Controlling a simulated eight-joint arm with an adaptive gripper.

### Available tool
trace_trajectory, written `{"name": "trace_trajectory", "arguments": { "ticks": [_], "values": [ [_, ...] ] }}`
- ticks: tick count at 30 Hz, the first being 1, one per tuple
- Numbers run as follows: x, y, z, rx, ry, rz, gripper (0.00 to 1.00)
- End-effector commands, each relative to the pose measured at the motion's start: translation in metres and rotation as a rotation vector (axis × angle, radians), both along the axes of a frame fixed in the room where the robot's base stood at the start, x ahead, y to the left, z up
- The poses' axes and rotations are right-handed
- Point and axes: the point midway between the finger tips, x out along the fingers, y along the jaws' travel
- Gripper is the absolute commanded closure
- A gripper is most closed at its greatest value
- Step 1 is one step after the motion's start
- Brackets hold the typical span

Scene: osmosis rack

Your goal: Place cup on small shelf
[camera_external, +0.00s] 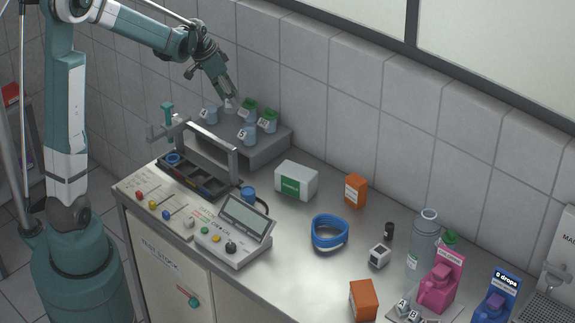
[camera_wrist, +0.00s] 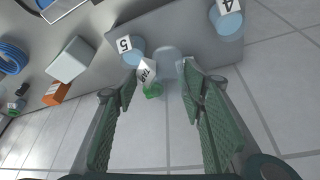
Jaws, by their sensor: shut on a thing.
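The small shelf (camera_external: 267,150) is a grey raised block at the back left of the bench, against the tiled wall. It also shows in the wrist view (camera_wrist: 200,25). My gripper (camera_external: 231,98) points down over its rear part, with its fingers around a pale translucent cup (camera_wrist: 167,60). In the external view the cup (camera_external: 229,106) is a small whitish shape under the fingertips, mostly hidden. I cannot tell whether its base touches the shelf. My gripper (camera_wrist: 158,76) shows its two green pads on either side in the wrist view.
On the shelf stand blue cups labelled 4 (camera_external: 209,115) and 5 (camera_external: 247,134), and green-lidded jars (camera_external: 249,109) (camera_external: 267,122) close to my gripper. A black organiser (camera_external: 196,174) with a grey handle stands in front. A white box (camera_external: 296,181) lies to the right.

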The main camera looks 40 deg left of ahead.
Motion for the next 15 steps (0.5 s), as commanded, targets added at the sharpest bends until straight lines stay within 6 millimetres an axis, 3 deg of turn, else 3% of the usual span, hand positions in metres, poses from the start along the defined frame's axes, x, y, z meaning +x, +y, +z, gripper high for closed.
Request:
{"name": "trace_trajectory", "arguments": {
  "ticks": [5,15],
  "values": [
    [0.001,0.016,0.002,0.000,0.000,0.022,0.68],
    [0.001,0.018,0.002,0.000,0.000,0.025,0.68]
  ]
}}
